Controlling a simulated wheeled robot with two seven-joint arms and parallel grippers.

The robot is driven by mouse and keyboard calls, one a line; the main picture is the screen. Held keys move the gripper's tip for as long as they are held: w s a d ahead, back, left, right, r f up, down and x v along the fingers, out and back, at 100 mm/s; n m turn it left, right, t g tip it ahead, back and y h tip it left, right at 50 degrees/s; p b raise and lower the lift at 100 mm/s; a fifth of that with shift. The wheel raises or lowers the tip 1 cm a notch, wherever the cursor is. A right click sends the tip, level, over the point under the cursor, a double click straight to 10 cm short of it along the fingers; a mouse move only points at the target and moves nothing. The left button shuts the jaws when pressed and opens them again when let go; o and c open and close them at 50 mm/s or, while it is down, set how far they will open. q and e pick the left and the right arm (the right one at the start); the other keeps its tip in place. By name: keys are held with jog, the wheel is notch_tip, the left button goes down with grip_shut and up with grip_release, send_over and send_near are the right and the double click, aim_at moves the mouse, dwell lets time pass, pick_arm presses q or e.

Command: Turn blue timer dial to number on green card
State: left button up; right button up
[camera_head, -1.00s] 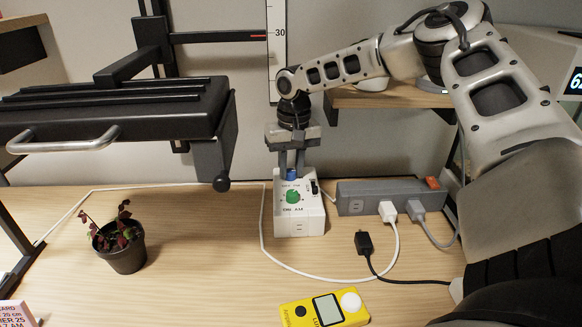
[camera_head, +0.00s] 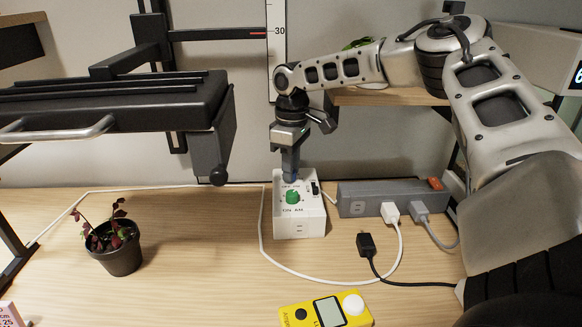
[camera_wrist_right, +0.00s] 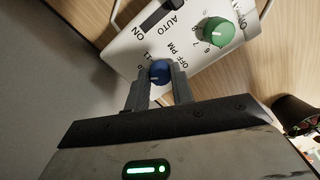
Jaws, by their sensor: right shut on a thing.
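The white timer box (camera_head: 311,217) stands on the table, with a green dial (camera_head: 292,196) marked ON AM and a blue dial (camera_wrist_right: 160,72) marked OFF PM. My right gripper (camera_head: 290,178) points down at the blue dial, its fingers seen nearly edge-on. In the right wrist view its two fingers (camera_wrist_right: 159,88) are shut on the blue dial's sides. A pale pointer line shows on the blue dial, and an 11 is legible beside it; other numbers there are hidden. A card (camera_head: 8,315) at the lower left is mostly cut off, with 25 partly showing. No green card is recognisable.
A grey power strip (camera_head: 385,193) with plugs sits right of the timer. A white cord and a loose black plug (camera_head: 366,245) lie in front. A yellow meter (camera_head: 327,311), a potted plant (camera_head: 118,256) and a black fixture with a handle (camera_head: 110,112) are nearby.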

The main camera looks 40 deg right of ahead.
jog(key=shift+n, duration=1.2)
jog(key=shift+r, duration=0.1)
jog(key=o, duration=1)
